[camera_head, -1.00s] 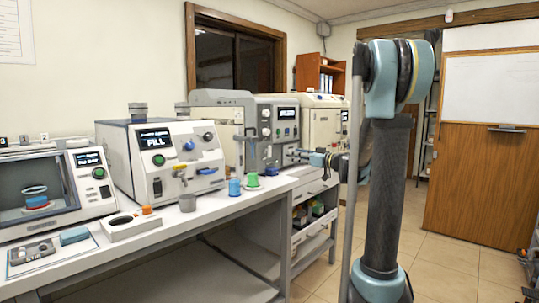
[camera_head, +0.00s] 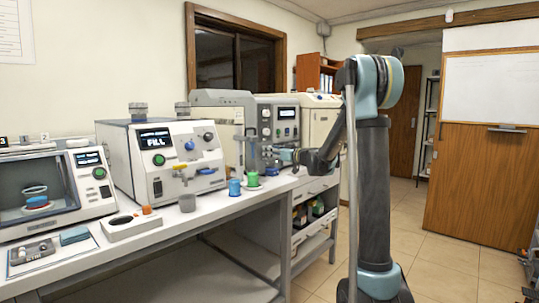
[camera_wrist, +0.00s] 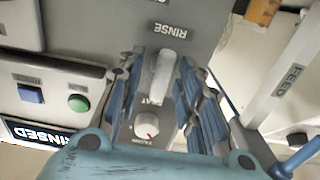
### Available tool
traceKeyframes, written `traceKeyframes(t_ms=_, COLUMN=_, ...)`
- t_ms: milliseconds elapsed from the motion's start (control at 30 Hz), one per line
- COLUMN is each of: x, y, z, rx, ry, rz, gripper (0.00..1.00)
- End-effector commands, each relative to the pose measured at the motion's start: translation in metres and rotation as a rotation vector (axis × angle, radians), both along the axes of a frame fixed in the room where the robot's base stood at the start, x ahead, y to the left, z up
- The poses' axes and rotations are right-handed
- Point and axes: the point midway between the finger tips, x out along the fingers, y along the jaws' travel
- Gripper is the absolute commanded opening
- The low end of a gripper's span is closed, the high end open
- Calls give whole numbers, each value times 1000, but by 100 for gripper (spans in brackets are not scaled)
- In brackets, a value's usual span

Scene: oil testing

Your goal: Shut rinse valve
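The rinse valve (camera_wrist: 163,78) shows in the wrist view as a white lever handle below a RINSE label, on a grey panel. The handle runs nearly along the picture's vertical. My gripper (camera_wrist: 163,95) is open, with one blue finger on each side of the handle and visible gaps between. I cannot tell its exact depth to the handle. In the head view my gripper (camera_head: 285,155) is at the front of the grey machine (camera_head: 245,115); the valve cannot be made out there.
Below the valve sits a white knob (camera_wrist: 147,125) with a red mark. A display (camera_wrist: 38,133) reads RINSED, near a blue button (camera_wrist: 30,94) and a green button (camera_wrist: 78,103). A FEED-labelled bar (camera_wrist: 288,80) is on the right.

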Motion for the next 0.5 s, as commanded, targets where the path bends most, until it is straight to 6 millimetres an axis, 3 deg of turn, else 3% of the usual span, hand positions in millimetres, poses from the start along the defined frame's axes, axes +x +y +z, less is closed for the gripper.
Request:
traceKeyframes(t_ms=400, x=5, y=7, z=0, rx=0, ry=0, rz=0, gripper=33)
traceKeyframes(t_ms=500, x=5, y=6, z=0, rx=0, ry=0, rz=0, gripper=13)
